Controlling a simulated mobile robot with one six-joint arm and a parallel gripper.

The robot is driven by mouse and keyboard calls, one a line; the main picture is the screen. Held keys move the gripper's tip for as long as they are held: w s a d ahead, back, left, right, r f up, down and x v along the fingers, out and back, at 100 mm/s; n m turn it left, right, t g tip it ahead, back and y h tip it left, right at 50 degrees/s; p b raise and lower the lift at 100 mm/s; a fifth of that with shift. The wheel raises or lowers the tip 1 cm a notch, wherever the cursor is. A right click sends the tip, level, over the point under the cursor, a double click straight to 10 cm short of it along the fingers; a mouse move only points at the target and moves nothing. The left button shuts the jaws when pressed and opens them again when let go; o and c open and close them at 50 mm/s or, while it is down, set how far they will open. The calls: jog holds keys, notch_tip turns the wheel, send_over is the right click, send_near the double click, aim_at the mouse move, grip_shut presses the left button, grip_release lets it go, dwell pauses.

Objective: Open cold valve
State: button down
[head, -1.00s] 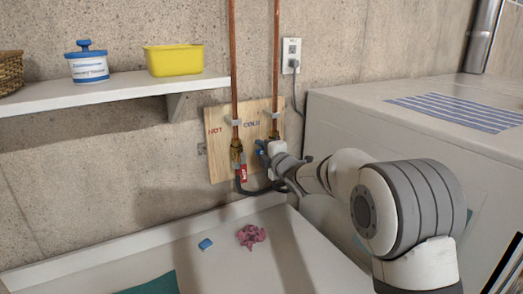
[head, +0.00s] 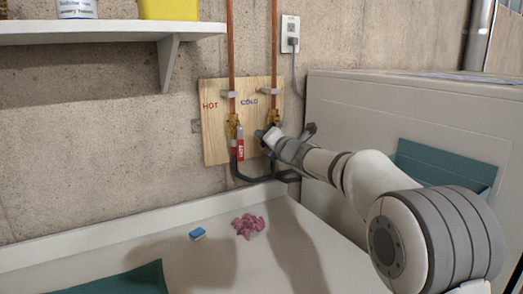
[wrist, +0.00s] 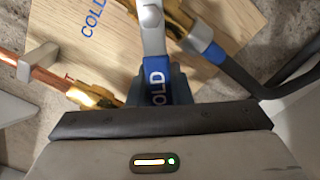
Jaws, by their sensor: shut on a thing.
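The cold valve (head: 275,118) is brass and sits on the right copper pipe, beside the blue COLD lettering on the wooden panel. In the wrist view its brass body (wrist: 184,18) is at the top. A pale lever arm (wrist: 150,22) leads from it to a blue handle (wrist: 157,90) lettered "OLD", the rest hidden. The lever stands at an angle to its pipe. My gripper (head: 268,137) reaches in from the lower right. Its dark fingers are shut around the blue handle, which also shows in the wrist view between the fingers.
The hot valve's red handle (head: 240,148) hangs close on the left. Black hoses (head: 250,178) loop below the valves. A white appliance (head: 370,112) stands on the right. A blue sponge (head: 198,233) and pink cloth (head: 248,226) lie on the white surface below.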

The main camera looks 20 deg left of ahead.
jog(key=shift+w+d+f+n+b, duration=0.2)
jog(key=shift+f+n+b, duration=0.15)
jog(key=shift+n+b, duration=0.2)
jog(key=shift+w+d+f+n+b, duration=0.1)
jog(key=shift+w+f+n+b, duration=0.15)
jog(key=shift+n+b, duration=0.3)
jog(key=c, duration=1.3)
grip_release()
jog(key=shift+s, duration=0.1)
jog(key=shift+d, duration=0.1)
jog(key=shift+f, duration=0.1)
